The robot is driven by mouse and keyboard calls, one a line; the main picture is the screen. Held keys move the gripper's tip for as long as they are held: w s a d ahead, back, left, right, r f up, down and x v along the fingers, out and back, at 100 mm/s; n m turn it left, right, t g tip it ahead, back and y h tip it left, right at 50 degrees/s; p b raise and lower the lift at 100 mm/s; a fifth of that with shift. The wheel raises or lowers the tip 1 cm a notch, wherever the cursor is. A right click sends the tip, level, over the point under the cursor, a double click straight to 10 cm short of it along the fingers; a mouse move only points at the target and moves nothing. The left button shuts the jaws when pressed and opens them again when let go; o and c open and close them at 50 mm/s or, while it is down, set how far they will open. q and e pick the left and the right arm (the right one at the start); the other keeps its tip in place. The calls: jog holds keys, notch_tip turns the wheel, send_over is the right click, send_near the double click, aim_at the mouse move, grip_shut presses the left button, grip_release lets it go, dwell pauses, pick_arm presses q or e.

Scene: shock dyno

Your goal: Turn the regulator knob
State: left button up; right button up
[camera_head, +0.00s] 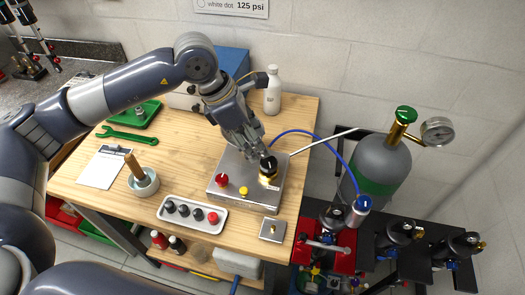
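A black knob (267,162) sits on a brass body on a grey metal plate (226,184) on the wooden bench. I take it to be the regulator knob. My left gripper (262,151) reaches down to it from the upper left, fingertips right at the knob. The fingers and wrist hide part of it, and I cannot tell whether they grip it. A red knob (221,181) and a yellow button (243,191) are on the same plate. My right gripper is not in view.
A blue hose (330,144) arches right from near the plate towards a grey gas cylinder (380,165) with a gauge (437,131). A tray (165,217) of knobs, a small metal plate (272,229), a cup (143,181) and a white bottle (272,92) stand around. A sign (232,7) reads "white dot 125 psi".

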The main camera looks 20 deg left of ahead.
pick_arm(q)
jog(key=shift+v, duration=2.1)
